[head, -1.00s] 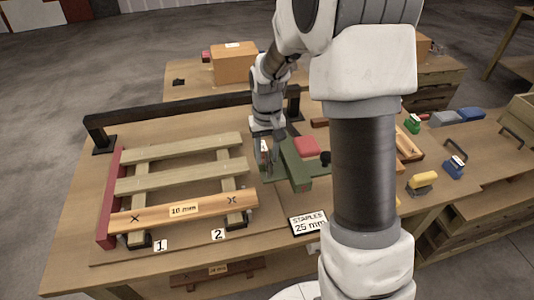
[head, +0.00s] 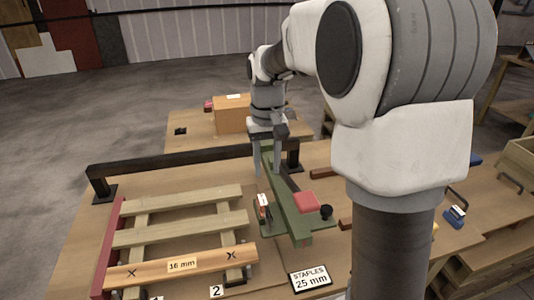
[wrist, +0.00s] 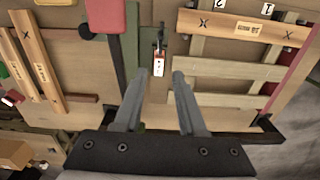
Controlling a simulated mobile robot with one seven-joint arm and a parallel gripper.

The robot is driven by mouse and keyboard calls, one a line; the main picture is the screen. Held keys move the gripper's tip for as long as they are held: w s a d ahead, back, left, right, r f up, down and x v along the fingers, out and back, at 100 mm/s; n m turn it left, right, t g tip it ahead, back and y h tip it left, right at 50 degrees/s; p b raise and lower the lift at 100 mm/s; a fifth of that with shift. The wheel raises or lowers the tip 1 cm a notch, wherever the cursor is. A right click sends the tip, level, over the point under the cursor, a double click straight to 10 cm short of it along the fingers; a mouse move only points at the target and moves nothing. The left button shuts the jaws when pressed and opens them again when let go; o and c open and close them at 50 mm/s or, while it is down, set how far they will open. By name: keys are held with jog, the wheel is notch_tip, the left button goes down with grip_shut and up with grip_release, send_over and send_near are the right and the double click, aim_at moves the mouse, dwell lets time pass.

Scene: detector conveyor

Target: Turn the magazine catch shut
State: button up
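The green stapling tool (head: 290,208) lies on the bench, with a red pad (head: 307,201) and a black knob (head: 326,212). A dark bar runs along it, showing in the wrist view (wrist: 118,60). A small red-and-white labelled piece (head: 263,207) is at its left side and shows in the wrist view (wrist: 159,64), with a small dark part above it. I cannot tell which part is the magazine catch, or its position. My gripper (head: 267,170) is open and empty over the tool's far end. In the wrist view its fingertips (wrist: 159,76) are on either side of the labelled piece's line.
A slatted wooden frame (head: 180,232) with a 16 mm label lies left of the tool. A black rail (head: 190,160) runs behind it. A "STAPLES 25 mm" sign (head: 310,278) stands in front. A cardboard box (head: 231,114) sits on the table behind.

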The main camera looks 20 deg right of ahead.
notch_tip(320, 180, up, 3)
jog(key=shift+f, duration=0.2)
